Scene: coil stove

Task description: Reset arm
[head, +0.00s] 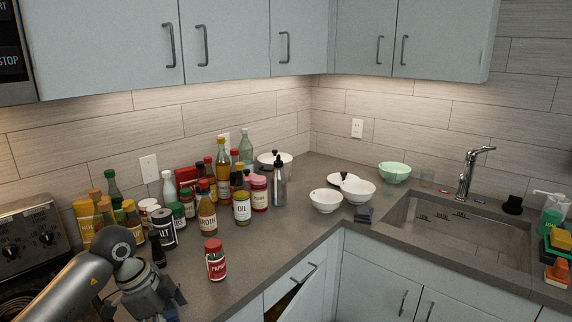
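My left arm comes in from the lower left, and my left gripper (168,308) hangs over the counter's front edge beside the stove. Its fingers are dark and partly cut off by the bottom of the picture, so I cannot tell whether they are open or shut. A red-capped paprika jar (215,262) stands upright on the counter just right of the gripper, apart from it. My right gripper is not in view.
Many bottles and jars crowd the counter behind the gripper, including an oil bottle (242,208). A drawer (296,285) below the counter is partly open. Counter right of the paprika jar is clear.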

